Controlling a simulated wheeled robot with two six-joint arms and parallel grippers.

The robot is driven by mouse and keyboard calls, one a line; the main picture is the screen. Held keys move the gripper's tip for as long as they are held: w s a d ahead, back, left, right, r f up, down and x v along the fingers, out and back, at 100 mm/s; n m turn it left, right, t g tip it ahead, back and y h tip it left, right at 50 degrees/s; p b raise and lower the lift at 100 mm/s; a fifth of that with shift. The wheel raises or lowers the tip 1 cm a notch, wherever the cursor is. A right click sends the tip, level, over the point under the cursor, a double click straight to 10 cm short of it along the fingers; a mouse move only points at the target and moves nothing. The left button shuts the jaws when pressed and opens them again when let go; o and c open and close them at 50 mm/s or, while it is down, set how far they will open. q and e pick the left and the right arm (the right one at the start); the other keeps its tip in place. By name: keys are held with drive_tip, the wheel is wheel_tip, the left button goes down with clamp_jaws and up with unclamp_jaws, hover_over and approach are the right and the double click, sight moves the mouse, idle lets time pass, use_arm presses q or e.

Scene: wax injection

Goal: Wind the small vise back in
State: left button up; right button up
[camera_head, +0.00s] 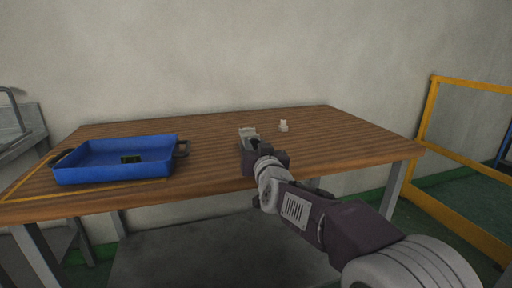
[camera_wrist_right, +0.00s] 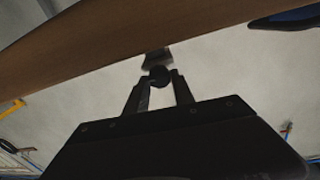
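The small vise (camera_head: 247,132) is a pale grey block at the front edge of the wooden table, partly hidden by my right gripper. In the right wrist view the dark grey vise end (camera_wrist_right: 157,57) shows at the table edge, with a round black knob (camera_wrist_right: 159,76) in front of it. My right gripper (camera_head: 256,146) is in front of the vise, pointing at it. Its two fingers stand on either side of the knob, which fills the gap between the tips; they appear shut on it. My left gripper is out of view.
The table's right side (camera_head: 350,145) is clear. A yellow railing (camera_head: 427,115) stands at right.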

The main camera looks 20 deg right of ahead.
clamp_jaws()
